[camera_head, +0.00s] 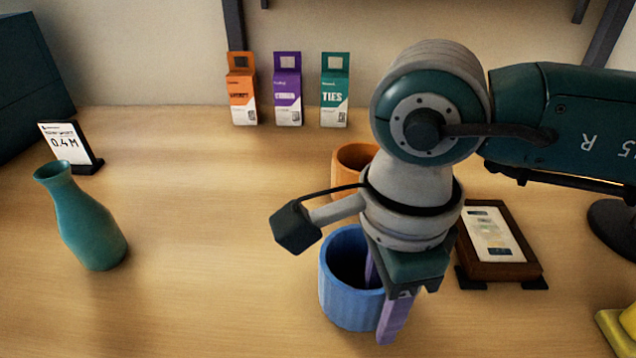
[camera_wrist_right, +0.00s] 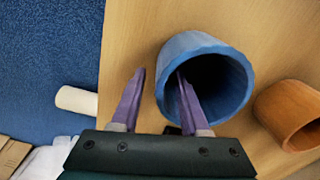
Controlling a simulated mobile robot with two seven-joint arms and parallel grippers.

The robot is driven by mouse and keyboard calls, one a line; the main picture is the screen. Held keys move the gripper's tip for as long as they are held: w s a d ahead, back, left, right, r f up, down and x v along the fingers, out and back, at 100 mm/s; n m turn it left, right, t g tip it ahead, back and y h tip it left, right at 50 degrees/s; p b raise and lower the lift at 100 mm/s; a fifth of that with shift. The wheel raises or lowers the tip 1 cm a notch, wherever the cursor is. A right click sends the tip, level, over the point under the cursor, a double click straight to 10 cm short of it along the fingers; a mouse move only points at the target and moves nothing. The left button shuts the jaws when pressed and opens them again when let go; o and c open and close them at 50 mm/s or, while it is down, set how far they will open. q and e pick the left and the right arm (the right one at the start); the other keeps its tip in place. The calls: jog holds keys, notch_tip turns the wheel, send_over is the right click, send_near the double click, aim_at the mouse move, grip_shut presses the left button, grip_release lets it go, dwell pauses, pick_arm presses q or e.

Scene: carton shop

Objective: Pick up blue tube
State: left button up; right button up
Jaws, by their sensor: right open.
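The blue tube (camera_head: 338,300) stands upright on the wooden table near the front, with its open end up. It also shows in the right wrist view (camera_wrist_right: 242,88). My right gripper (camera_head: 379,308) is open and points down at the tube's rim. In the wrist view, one purple finger of the gripper (camera_wrist_right: 160,76) is over or inside the tube's opening and the other is outside the wall. I cannot tell whether either finger touches the wall. My left gripper is not in view.
An orange tube (camera_head: 350,163) stands just behind the blue one, partly hidden by my arm. A framed card (camera_head: 490,241) is to the right, a yellow object (camera_head: 618,332) at front right. A teal vase (camera_head: 90,225) stands left. Cartons (camera_head: 287,90) line the back. The table's left-centre is clear.

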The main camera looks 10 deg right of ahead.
jog(key=shift+f, duration=0.55)
grip_shut()
